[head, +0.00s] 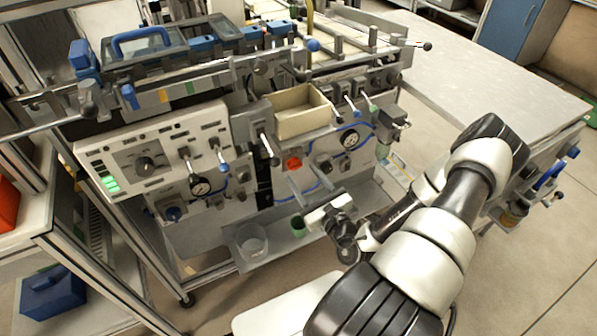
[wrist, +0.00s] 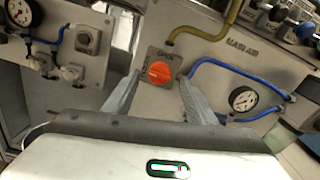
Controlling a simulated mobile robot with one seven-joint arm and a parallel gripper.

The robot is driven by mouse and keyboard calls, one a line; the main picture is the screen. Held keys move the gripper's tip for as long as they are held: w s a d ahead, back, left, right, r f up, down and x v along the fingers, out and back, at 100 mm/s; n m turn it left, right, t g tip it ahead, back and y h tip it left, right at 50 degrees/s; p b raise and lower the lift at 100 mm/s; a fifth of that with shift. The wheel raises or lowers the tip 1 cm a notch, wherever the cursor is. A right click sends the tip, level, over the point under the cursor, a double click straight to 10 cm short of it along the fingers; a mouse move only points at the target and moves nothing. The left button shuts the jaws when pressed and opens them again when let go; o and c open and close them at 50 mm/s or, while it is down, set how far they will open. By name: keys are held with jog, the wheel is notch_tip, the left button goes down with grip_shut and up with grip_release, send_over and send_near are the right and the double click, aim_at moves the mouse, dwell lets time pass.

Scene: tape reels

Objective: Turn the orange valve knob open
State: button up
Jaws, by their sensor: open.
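The orange valve knob (head: 293,163) sits on the front panel of the grey machine, below the cream open box. In the wrist view the orange knob (wrist: 159,73) is on a small dark square plate with lettering around it, near the picture's middle top. My gripper (head: 305,190) is in front of and below the knob in the head view. In the wrist view my gripper's two fingers (wrist: 155,95) stand apart, one on each side of the knob plate. The gripper is open and holds nothing. The exact gap between fingertips and knob cannot be told.
Round gauges (head: 349,139) and blue hoses sit right of the knob. Lever handles (head: 268,146) stick out left of it. A metal tray (head: 270,240) below carries a clear beaker (head: 251,242) and a green-topped item (head: 298,225). A yellow pipe (wrist: 215,30) runs above the knob.

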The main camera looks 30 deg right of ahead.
aim_at(296, 167)
jog(key=shift+w+a, duration=0.1)
jog(key=shift+w, duration=1.65)
jog(key=c, duration=1)
jog(key=shift+c, duration=0.2)
